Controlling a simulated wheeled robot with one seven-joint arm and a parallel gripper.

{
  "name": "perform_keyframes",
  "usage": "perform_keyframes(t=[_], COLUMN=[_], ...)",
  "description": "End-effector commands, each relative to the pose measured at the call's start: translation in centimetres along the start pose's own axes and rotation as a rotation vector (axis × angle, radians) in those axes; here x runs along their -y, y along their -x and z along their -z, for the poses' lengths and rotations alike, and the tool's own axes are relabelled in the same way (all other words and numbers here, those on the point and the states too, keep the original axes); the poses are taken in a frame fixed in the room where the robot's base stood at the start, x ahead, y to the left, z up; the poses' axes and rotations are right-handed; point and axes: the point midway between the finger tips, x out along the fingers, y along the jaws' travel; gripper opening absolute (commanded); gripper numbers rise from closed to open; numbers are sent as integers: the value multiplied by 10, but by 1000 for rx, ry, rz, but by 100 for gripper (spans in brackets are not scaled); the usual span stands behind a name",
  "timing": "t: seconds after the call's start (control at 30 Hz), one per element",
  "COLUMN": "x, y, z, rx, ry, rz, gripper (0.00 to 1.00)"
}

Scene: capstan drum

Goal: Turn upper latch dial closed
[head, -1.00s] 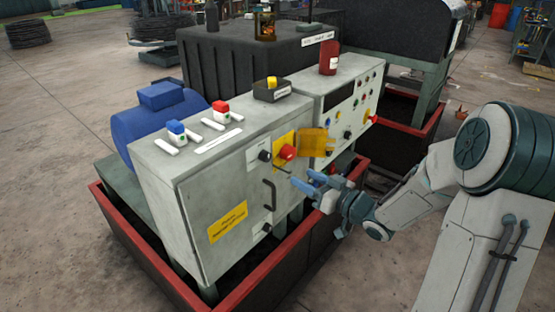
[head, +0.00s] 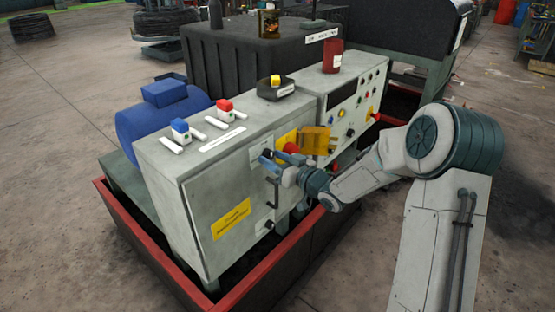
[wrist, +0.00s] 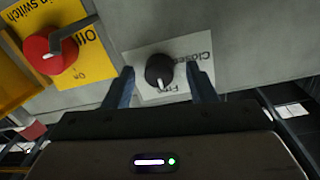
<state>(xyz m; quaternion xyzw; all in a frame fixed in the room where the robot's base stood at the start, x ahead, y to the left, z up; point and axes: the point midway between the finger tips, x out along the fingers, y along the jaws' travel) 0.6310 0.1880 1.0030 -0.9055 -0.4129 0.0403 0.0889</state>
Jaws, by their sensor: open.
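The upper latch dial (wrist: 159,72) is a black round knob with a white pointer mark, on a pale label plate (wrist: 185,62) on the grey cabinet door. The plate appears upside down in the wrist view and reads "Closed" and "Free". The white mark points down in the picture, toward the "Free" side. My gripper (wrist: 161,85) is open, with one blue finger on each side of the dial. I cannot tell whether the fingers touch it. In the head view my gripper (head: 268,164) is at the cabinet's upper right edge and hides the upper dial.
A red main switch (wrist: 48,55) on a yellow plate sits beside the dial, with a yellow flap (head: 315,140) near it. Below are a door handle (head: 272,193) and a lower dial (head: 269,225). A red-rimmed tray (head: 250,287) surrounds the cabinet base.

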Motion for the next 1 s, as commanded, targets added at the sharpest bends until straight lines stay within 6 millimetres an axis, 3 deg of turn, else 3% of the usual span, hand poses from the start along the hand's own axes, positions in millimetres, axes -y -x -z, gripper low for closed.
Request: perform_keyframes(t=[0.03, 0.2, 0.57, 1.0], x=[0, 0, -2, -2], y=[0, 0, 1, 0], z=[0, 0, -2, -8], rx=[0, 0, -3, -22], ry=[0, 0, 39, 360], rz=[0, 0, -1, 4], gripper=[51, 6, 7, 7])
